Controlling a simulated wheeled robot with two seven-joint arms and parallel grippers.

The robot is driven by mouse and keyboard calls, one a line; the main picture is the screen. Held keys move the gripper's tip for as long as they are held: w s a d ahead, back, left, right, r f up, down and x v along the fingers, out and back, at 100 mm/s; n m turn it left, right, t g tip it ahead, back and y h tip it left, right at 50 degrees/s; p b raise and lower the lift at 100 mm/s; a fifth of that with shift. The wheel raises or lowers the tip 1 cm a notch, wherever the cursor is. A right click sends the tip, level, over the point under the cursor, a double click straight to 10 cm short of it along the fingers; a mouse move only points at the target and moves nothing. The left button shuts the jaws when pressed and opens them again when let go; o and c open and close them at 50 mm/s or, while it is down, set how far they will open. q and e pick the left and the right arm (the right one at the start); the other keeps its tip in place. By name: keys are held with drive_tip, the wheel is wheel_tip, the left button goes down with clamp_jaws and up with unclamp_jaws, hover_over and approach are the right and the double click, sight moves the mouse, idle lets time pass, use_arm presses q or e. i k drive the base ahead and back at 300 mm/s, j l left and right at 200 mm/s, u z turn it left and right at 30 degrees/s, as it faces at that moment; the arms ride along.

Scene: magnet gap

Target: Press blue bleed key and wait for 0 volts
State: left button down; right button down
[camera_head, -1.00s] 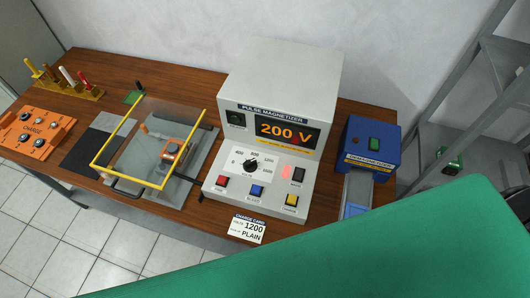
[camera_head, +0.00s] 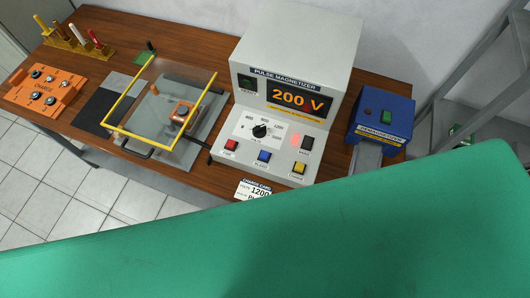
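The pulse magnetizer (camera_head: 300,60) stands on the brown table. Its display (camera_head: 297,99) reads 200 V in orange. The blue bleed key (camera_head: 264,156) sits on the sloped front panel, between a red key (camera_head: 231,145) at its left and a yellow key (camera_head: 299,168) at its right. A black dial (camera_head: 260,130) is above the keys, and a reddish light (camera_head: 295,141) glows beside a dark key. Neither of my grippers shows in the view, and nothing touches the blue key.
A yellow-framed clear cover (camera_head: 125,97) stands over a fixture left of the magnetizer. A blue demagnetizer (camera_head: 382,115) is at right. A large green surface (camera_head: 270,240) fills the foreground and hides part of the charge card (camera_head: 251,188).

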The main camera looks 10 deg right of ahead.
sight(264, 155)
drive_tip(key=j+z, duration=0.15)
drive_tip(key=j, duration=0.4)
drive_tip(key=j+z, duration=0.2)
drive_tip(key=j, duration=0.35)
drive_tip(key=k+j+z, duration=0.15)
drive_tip(key=j, duration=0.4)
drive_tip(key=k+j+z, duration=0.15)
drive_tip(key=j, duration=0.4)
